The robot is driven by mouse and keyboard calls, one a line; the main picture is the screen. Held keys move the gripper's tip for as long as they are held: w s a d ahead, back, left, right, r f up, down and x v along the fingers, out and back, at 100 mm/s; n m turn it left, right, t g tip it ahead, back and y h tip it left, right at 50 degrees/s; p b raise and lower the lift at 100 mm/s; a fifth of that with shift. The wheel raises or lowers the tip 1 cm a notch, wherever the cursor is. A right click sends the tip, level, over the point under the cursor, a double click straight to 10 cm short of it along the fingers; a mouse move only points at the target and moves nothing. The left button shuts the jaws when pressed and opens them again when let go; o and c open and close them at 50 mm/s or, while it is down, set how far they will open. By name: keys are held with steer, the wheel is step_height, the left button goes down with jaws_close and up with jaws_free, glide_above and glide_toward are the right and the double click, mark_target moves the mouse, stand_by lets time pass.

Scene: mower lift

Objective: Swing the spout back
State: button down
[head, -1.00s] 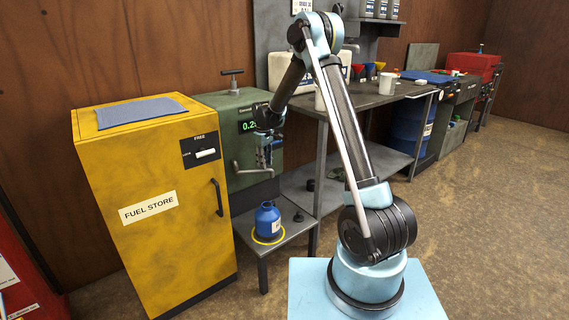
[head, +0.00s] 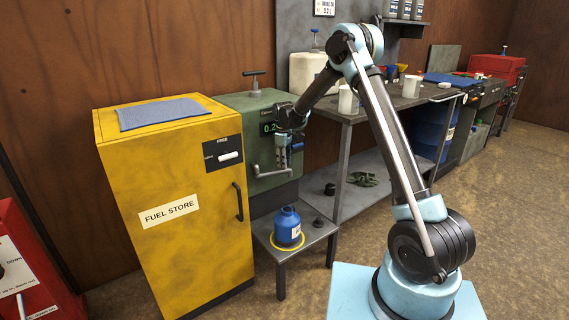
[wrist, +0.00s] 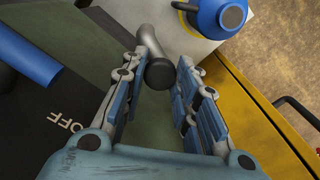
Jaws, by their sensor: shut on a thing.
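The grey spout (head: 270,172) sticks out low from the front of the green dispenser (head: 252,104), with its bent end toward the left. In the wrist view the spout (wrist: 150,42) ends in a dark round tip between my fingers. My gripper (head: 283,163) points down at the dispenser's front and is shut on the spout near that tip. In the wrist view my gripper (wrist: 158,66) has one finger on each side of it. A blue bottle (head: 287,226) stands below in a yellow ring; it also shows in the wrist view (wrist: 222,14).
The yellow fuel store cabinet (head: 175,200) stands close on the left, its handle (head: 238,202) sticking out. A low grey stand (head: 310,236) carries the bottle. A workbench (head: 395,100) runs to the right. A blue lever (wrist: 25,62) lies beside the "OFF" mark. The floor at right is clear.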

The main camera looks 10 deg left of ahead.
steer(key=c, duration=1.2)
jaws_free()
step_height(320, 180, up, 12)
steer(key=shift+w, duration=0.1)
